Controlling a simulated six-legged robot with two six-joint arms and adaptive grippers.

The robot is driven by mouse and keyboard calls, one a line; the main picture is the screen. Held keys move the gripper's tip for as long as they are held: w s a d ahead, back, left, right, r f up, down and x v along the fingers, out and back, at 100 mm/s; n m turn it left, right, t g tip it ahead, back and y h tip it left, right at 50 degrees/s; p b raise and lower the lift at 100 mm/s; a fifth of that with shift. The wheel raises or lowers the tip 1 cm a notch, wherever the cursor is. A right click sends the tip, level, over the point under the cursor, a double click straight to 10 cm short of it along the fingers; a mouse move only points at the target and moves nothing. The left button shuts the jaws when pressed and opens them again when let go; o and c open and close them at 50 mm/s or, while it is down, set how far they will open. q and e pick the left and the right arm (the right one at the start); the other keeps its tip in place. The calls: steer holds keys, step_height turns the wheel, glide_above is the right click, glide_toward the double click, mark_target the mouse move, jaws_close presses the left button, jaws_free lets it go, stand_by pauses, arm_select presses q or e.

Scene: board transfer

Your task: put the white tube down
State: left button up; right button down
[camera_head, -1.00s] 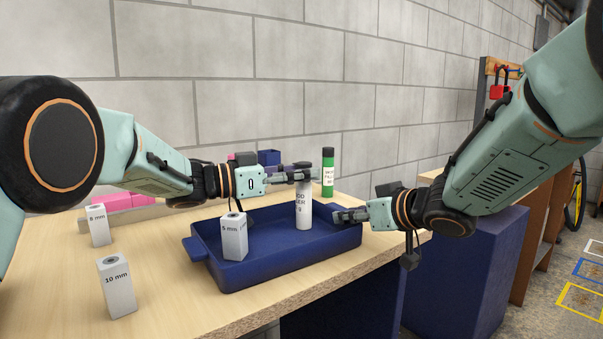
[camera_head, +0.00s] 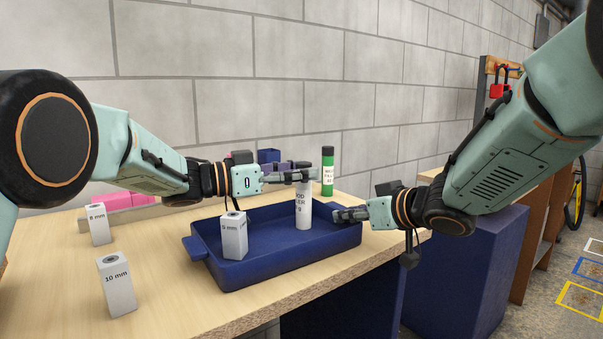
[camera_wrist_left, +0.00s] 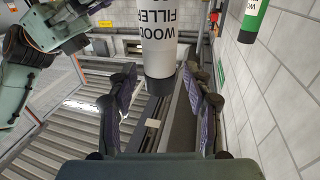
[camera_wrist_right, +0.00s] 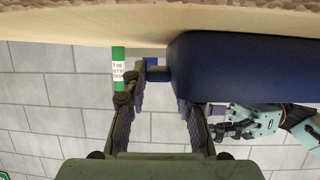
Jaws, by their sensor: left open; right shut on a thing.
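The white wood filler tube (camera_head: 303,212) stands upright in the blue tray (camera_head: 280,268), towards its back right. It also shows in the left wrist view (camera_wrist_left: 160,50), upside down, with its dark cap between the fingertips. My left gripper (camera_head: 304,173) is open at the tube's top, with a gap on both sides of it in the left wrist view. The near finger partly hides the cap in the head view. My right gripper (camera_head: 345,214) is shut on the tray's right handle (camera_wrist_right: 158,74).
A white 5 mm block (camera_head: 234,238) stands in the tray's left part. An 8 mm block (camera_head: 99,225) and a 10 mm block (camera_head: 117,288) stand on the table (camera_head: 170,285). A green tube (camera_head: 328,172) stands behind the tray.

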arm_select(q)
steer(key=v, duration=0.7)
arm_select(e)
steer(key=c, duration=1)
jaws_free()
